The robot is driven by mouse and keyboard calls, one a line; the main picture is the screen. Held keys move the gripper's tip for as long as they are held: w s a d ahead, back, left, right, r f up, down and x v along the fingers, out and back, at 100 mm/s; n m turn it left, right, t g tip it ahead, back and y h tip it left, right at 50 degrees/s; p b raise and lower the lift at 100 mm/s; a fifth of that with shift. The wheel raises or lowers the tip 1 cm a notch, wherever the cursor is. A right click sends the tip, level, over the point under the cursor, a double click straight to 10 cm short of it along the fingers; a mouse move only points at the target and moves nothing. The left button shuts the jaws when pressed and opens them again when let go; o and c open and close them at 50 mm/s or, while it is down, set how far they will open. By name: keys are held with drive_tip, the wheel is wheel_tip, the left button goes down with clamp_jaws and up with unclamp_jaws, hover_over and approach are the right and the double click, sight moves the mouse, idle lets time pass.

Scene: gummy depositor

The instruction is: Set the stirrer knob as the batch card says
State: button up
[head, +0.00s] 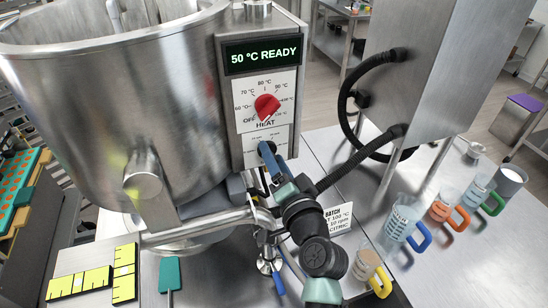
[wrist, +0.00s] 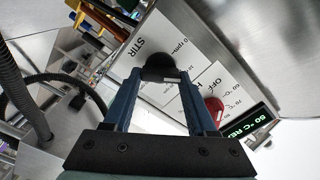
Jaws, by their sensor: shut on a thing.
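The stirrer knob (wrist: 158,68) is black and sits by the STIR label on the white control panel in the wrist view. My gripper (wrist: 160,78) has its blue fingers shut on this knob, one on each side. In the head view my gripper (head: 268,157) is at the panel's lower part, below the HEAT dial, and mostly covers the knob. A "0 rpm" mark shows beside the knob in the wrist view; its pointer setting is unclear. The batch card (head: 339,217) stands behind my arm, partly hidden; "100 °C", "rpm" and "CITRIC" can be read, with what looks like 10 before rpm.
The red heat knob (head: 267,107) sits just above the stirrer knob, below a display (head: 262,54) reading "50 °C READY". A large steel kettle (head: 120,90) is left. Black hoses (head: 350,160) run close on the right. Jugs with coloured handles (head: 400,222) stand on the right table.

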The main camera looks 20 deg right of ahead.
drive_tip(key=shift+m, duration=0.5)
drive_tip(key=o, duration=1.4)
drive_tip(key=shift+c, duration=0.2)
drive_tip(key=shift+s, duration=0.1)
drive_tip(key=s+b, duration=0.4)
drive_tip(key=s, duration=0.8)
drive_tip(key=shift+s, duration=0.4)
